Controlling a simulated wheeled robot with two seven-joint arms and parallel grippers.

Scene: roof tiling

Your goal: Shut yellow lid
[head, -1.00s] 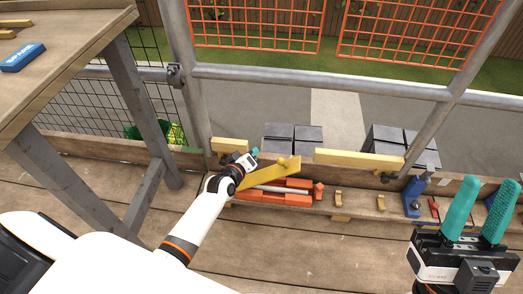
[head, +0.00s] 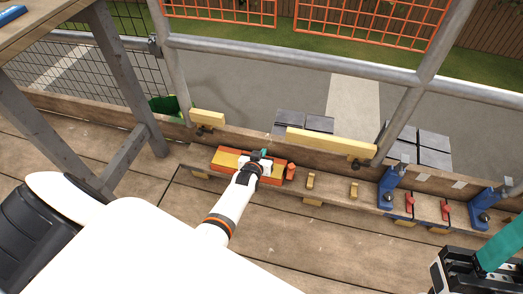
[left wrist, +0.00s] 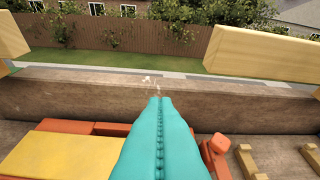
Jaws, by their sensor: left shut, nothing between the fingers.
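The yellow lid (head: 229,159) lies flat or nearly flat over the orange box (head: 222,151), which stands on the plank ledge. In the left wrist view the lid (left wrist: 60,155) is at lower left, with orange (left wrist: 80,126) along its far edge. My left gripper (head: 264,153) is over the right part of the box. In the left wrist view its teal fingers (left wrist: 160,103) are pressed together with nothing between them. The fingers and arm hide part of the lid and box. My right gripper (head: 497,250) is cut off at the lower right; one teal finger shows.
Yellow blocks (head: 345,143) sit along the upright board behind the box. Small yellow pieces (head: 310,181) and blue clamps (head: 388,187) stand on the ledge to the right. A metal rail (head: 290,59) crosses above. Grey slabs (head: 305,122) lie beyond the board.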

